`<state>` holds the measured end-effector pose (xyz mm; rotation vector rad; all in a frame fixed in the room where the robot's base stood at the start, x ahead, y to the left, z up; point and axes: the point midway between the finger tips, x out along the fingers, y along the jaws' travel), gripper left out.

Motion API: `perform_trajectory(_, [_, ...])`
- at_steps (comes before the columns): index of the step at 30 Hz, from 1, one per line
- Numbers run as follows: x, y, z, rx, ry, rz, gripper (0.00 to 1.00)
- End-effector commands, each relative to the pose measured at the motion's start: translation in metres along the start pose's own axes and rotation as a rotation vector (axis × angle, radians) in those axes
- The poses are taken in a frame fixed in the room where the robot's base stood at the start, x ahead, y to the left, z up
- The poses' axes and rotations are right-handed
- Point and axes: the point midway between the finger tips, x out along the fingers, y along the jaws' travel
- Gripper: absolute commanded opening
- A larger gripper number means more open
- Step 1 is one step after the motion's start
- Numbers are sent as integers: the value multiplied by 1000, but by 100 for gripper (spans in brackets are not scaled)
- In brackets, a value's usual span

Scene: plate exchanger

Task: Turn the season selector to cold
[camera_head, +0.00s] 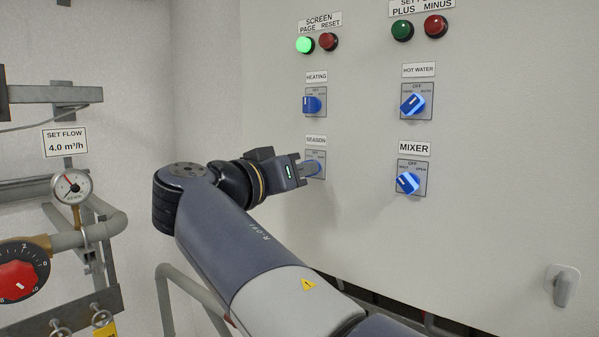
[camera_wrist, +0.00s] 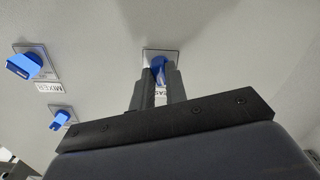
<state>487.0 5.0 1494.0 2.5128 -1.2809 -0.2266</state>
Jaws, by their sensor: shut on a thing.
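The season selector (camera_head: 316,167) is a blue knob on a grey plate under the SEASON label, on the pale panel. My gripper (camera_head: 308,170) reaches it from the left and is shut on the knob. In the wrist view the blue season knob (camera_wrist: 159,68) shows between the two dark fingers of my gripper (camera_wrist: 158,78). The fingers cover much of the plate and its lettering, so I cannot read which position the knob points to.
The heating knob (camera_head: 312,104) is just above. The hot water knob (camera_head: 412,104) and mixer knob (camera_head: 408,182) are to the right. A lit green button (camera_head: 305,45) is higher up. Pipes with a gauge (camera_head: 72,187) and a red dial (camera_head: 18,280) stand at the left.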

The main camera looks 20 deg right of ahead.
Motion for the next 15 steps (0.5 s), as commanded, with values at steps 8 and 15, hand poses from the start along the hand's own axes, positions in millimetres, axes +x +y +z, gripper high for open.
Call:
perform_trajectory(8, [0,0,-1,-231,-1,0,0])
perform_trajectory(15, [0,0,0,-367,-1,0,0])
